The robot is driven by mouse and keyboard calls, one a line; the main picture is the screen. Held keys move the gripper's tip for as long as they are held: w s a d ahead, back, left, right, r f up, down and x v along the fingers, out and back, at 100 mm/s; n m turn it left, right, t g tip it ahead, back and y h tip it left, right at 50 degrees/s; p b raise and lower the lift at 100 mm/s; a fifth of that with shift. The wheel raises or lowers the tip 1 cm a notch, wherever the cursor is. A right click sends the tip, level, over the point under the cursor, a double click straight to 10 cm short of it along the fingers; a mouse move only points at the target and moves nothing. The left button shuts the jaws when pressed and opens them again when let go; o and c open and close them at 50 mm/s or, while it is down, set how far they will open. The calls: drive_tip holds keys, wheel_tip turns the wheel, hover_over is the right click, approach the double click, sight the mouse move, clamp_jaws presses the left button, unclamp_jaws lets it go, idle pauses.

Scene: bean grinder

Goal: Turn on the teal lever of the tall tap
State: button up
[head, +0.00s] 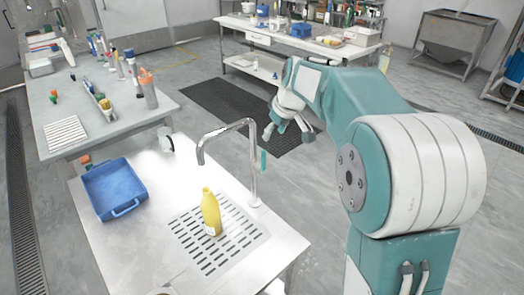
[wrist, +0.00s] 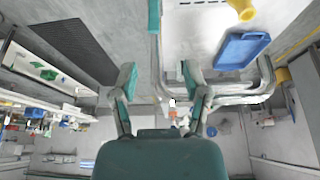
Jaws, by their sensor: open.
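The tall tap (head: 253,165) is a chrome pipe with a hooked spout, standing upright at the right side of the steel sink counter. Its teal lever (head: 263,161) is a thin upright strip on the tap's right side. In the wrist view a teal strip, seemingly the lever (wrist: 154,16), shows at the top edge, beyond the fingertips. My gripper (head: 288,131) is open and empty, in the air to the right of and behind the lever, apart from it. In the wrist view its two fingers (wrist: 161,76) are spread wide with nothing between them.
A yellow bottle (head: 210,213) stands on the drain grate (head: 243,238) below the spout. A blue tray (head: 112,188) lies at the counter's left. A table with bottles (head: 98,78) stands at back left. A dark floor mat (head: 228,112) lies behind the counter, with open floor around it.

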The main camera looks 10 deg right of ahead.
sight(264, 150)
drive_tip(key=x, duration=0.4)
drive_tip(key=w+x, duration=0.1)
drive_tip(key=x, duration=0.7)
drive_tip(key=shift+w+d, duration=0.1)
drive_tip(key=shift+w, duration=0.3)
clamp_jaws()
